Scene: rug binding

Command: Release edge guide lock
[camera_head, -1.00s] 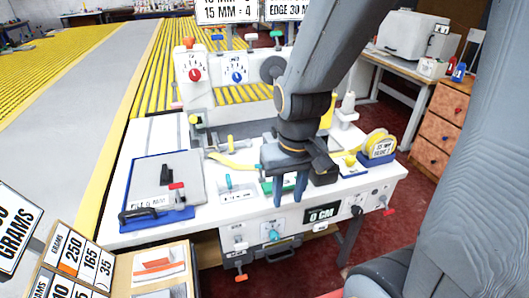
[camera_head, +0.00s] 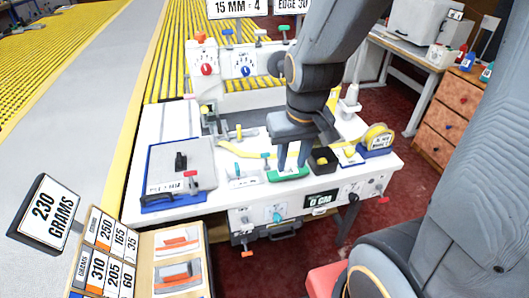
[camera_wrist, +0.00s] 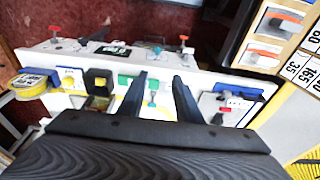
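My gripper (camera_head: 292,166) hangs over the white worktop of the binding bench (camera_head: 160,125), its two fingers apart with nothing visible between them. A green bar (camera_head: 288,174) lies just below the fingertips in the head view. A teal T-handle (camera_head: 238,173) stands on a white plate left of the gripper, and a second teal handle (camera_head: 265,157) is nearer the fingers. In the wrist view a teal T-handle (camera_wrist: 153,86) shows between the open fingers (camera_wrist: 165,82). A yellow strip (camera_head: 233,150) lies behind them. No readable label shows which part is the edge guide lock.
A blue tray with a grey plate (camera_head: 200,158) and red lever is at left. A black bin (camera_head: 322,161) and yellow tape roll (camera_head: 378,136) are at right. The front panel has knobs, a 0 CM display (camera_head: 320,200) and protruding handles. A weight sign (camera_head: 50,213) stands front left.

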